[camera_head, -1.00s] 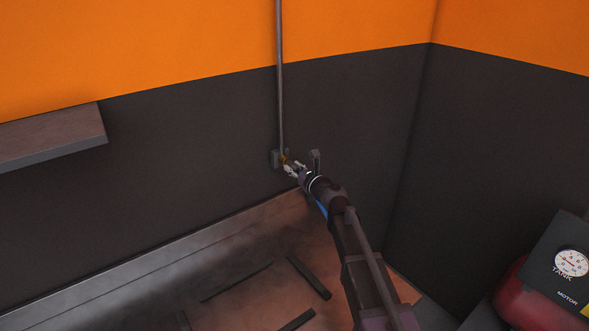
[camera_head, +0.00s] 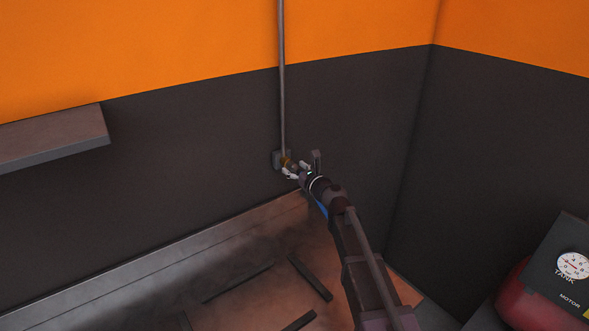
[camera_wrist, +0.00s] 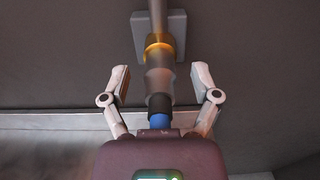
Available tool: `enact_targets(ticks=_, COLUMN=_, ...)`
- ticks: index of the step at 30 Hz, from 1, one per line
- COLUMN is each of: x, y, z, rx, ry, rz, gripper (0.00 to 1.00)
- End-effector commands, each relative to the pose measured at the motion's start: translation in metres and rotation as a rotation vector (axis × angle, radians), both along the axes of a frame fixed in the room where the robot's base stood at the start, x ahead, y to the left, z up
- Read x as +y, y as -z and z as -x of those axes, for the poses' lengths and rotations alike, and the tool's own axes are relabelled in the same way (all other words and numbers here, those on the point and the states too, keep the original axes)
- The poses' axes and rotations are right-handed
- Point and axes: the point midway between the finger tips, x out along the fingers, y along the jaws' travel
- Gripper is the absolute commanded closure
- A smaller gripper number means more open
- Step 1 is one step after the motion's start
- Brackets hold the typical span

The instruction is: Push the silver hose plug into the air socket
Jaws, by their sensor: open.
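The air socket shows in the wrist view as a brass ring (camera_wrist: 158,45) at the foot of a vertical pipe, on a grey wall plate (camera_wrist: 178,22). In the head view the socket (camera_head: 286,161) is low on the dark wall. The silver hose plug (camera_wrist: 159,82) is in line with the socket and its front end meets the brass ring. Its black collar and blue hose (camera_wrist: 159,121) trail back toward my wrist. My gripper (camera_wrist: 160,77) is open, with one finger on each side of the plug and clear gaps between. It also shows in the head view (camera_head: 297,169).
A grey pipe (camera_head: 281,80) runs up the wall above the socket. A shelf (camera_head: 55,137) juts out at left. A red compressor (camera_head: 524,295) stands at lower right.

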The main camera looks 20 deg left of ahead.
Motion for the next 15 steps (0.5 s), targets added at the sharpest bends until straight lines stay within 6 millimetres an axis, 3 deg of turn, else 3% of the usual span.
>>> enact_targets(ticks=8, x=-0.015, y=0.0, z=0.01, rx=0.0, ry=0.001, rz=0.0, gripper=0.21)
enact_targets(ticks=15, x=-0.045, y=0.0, z=0.028, rx=0.0, ry=0.001, rz=0.0, gripper=0.21)
